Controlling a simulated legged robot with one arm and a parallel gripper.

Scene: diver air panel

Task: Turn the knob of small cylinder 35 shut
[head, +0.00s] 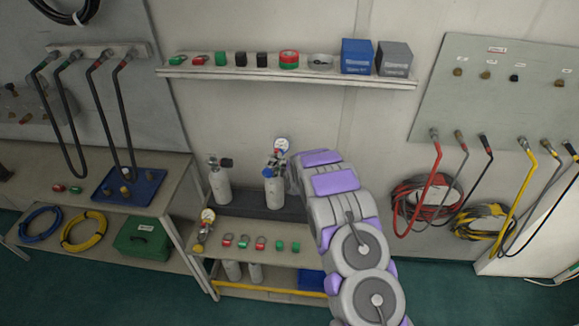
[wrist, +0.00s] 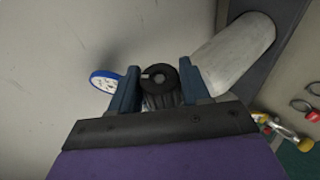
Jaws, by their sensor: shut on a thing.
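Two small grey cylinders stand on the bench's dark back shelf in the head view, a left one (head: 221,186) and a right one (head: 274,192). No number is readable on either. The right one carries a round gauge (head: 281,145) and blue fittings. My gripper is beside its top in the head view, its fingers mostly hidden. In the wrist view, my gripper (wrist: 160,82) is shut on a ribbed black knob (wrist: 161,92), with one blue finger on each side. A pale cylinder body (wrist: 238,54) lies behind, and a blue-rimmed gauge (wrist: 102,81) shows to the left.
The bench top (head: 258,257) in front holds several red and green tags and a regulator with a gauge (head: 207,217). A wall shelf (head: 285,76) with boxes is above. Hoses hang at right; green floor lies in front.

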